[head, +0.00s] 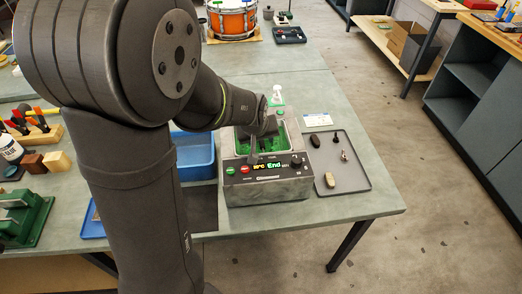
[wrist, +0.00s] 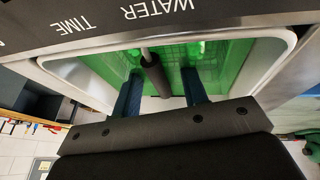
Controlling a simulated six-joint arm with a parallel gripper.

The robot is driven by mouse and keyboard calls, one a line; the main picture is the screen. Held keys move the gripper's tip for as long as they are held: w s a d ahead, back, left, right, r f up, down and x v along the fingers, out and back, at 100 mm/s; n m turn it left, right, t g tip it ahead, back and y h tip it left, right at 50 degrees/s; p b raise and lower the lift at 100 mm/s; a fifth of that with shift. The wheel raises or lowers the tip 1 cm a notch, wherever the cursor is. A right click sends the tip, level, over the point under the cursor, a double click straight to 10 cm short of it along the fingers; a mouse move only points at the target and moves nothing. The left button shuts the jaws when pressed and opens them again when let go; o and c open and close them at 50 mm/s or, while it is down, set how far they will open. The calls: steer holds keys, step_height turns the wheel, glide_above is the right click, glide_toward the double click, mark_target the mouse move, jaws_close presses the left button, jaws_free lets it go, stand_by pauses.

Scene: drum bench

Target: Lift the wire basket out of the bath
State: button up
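The bath (head: 268,190) is a grey tabletop cleaner. Its front panel display reads "End". The wire basket (head: 243,149) shows as green mesh inside the bath's opening, partly hidden by my arm. In the wrist view the green basket (wrist: 225,55) fills the bath's opening, inside a pale metal rim. A dark cylindrical grip (wrist: 155,76) on a thin metal rod, apparently the basket's handle, lies between my fingers. My gripper (wrist: 161,84) is open over the bath, one blue finger on each side of the grip, with visible gaps.
A blue tub (head: 194,158) stands left of the bath. A grey tray (head: 352,178) with several small items lies to the right. A small bottle (head: 276,97) and a white card (head: 317,120) are behind. The bench's right edge is beyond the tray.

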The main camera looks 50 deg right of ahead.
steer(key=shift+f, duration=0.1)
jaws_close()
step_height(320, 180, up, 10)
steer(key=shift+r, duration=0.1)
stand_by(0.6)
stand_by(0.4)
